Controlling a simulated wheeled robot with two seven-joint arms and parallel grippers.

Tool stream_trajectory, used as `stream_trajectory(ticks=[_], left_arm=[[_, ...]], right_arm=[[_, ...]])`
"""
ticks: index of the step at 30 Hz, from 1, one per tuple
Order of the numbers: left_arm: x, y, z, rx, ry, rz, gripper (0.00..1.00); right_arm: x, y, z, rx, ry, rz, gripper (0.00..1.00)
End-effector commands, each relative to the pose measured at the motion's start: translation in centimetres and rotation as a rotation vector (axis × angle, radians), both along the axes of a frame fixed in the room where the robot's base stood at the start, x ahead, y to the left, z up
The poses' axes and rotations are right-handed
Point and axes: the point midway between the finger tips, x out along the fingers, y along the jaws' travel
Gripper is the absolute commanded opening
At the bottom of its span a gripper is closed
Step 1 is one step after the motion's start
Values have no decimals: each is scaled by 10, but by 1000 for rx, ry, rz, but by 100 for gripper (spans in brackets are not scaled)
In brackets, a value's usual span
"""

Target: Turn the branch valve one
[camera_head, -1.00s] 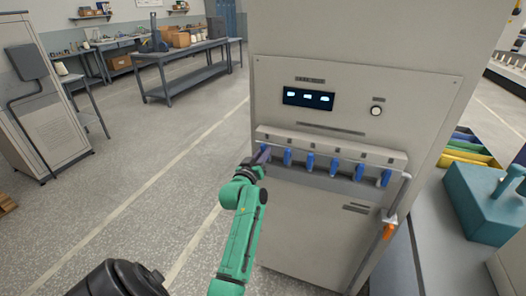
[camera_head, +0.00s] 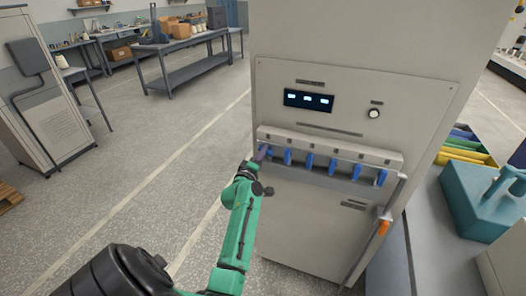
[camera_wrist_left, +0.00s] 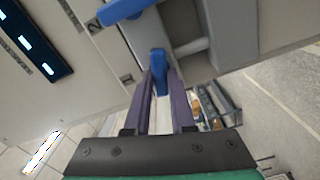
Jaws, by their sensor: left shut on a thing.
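A row of blue valve handles hangs under a grey manifold rail (camera_head: 335,146) on the front of a beige cabinet. My left gripper (camera_head: 262,153) is at the left end of the row, at the leftmost handle. In the left wrist view its purple fingers (camera_wrist_left: 160,100) are shut on this blue handle (camera_wrist_left: 158,62), the branch valve one, whose upper part shows between the fingertips. In the head view the gripper mostly hides that handle. The neighbouring blue handle (camera_head: 287,157) hangs just to the right, and it also shows in the left wrist view (camera_wrist_left: 122,9). My right gripper is not in view.
The cabinet (camera_head: 420,80) carries a lit display (camera_head: 308,100) and a round knob (camera_head: 374,113). A pipe with an orange handle (camera_head: 384,227) runs down its right side. The floor left of the cabinet is clear.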

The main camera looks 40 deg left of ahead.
Motion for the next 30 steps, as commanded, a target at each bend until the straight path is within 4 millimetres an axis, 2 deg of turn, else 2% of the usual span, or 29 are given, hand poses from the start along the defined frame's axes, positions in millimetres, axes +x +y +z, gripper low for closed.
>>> stream_trajectory(ticks=[13, 30], left_arm=[[0, 1, -1, -260, -91, 1, 0], [0, 1, -2, -310, -107, 1, 0]], right_arm=[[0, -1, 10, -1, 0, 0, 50], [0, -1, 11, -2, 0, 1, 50]])
